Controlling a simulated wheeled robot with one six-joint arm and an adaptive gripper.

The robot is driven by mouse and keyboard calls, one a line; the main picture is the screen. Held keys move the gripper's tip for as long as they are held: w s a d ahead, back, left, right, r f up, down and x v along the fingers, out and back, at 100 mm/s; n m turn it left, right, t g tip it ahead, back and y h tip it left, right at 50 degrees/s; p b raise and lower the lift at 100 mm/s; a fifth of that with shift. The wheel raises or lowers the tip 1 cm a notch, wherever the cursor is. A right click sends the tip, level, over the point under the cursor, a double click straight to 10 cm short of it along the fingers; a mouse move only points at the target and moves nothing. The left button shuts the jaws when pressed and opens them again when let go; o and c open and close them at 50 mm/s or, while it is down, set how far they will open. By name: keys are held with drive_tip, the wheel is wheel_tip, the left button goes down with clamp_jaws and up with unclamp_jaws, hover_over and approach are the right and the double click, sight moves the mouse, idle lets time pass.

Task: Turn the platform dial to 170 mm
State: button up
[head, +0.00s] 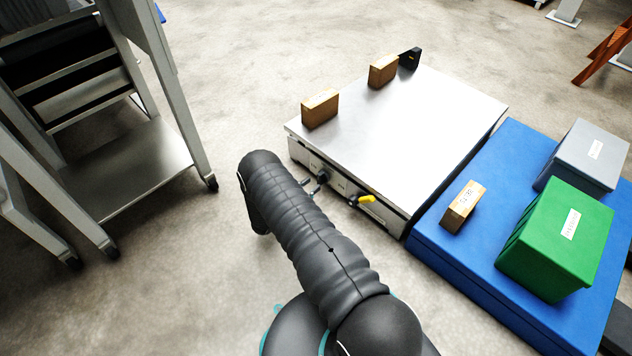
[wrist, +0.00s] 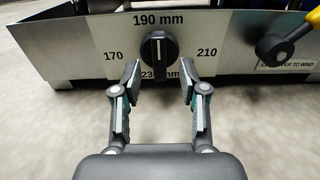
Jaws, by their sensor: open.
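The platform dial (wrist: 157,48) is a round black knob with a white line on the front panel of the low steel machine. In the wrist view its white line points straight up to the 190 mm mark. The 170 mark (wrist: 113,56) is to its left, 210 to its right, and a partly hidden mark starting with 23 is below. My gripper (wrist: 160,75) is open, its two fingers apart just below and in front of the dial, with nothing between them. I cannot tell whether a finger touches the knob. The dial is not clear in the head view.
A yellow-handled lever (wrist: 280,42) sticks out right of the dial. The machine's flat steel platform (head: 400,125) carries wooden blocks. A blue platform (head: 450,250) with a green bin (head: 555,240) and a grey bin stands at right. A steel rack (head: 125,170) stands left; floor between is clear.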

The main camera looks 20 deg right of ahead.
sight(318, 179)
drive_tip(key=shift+x, duration=1.7)
clamp_jaws()
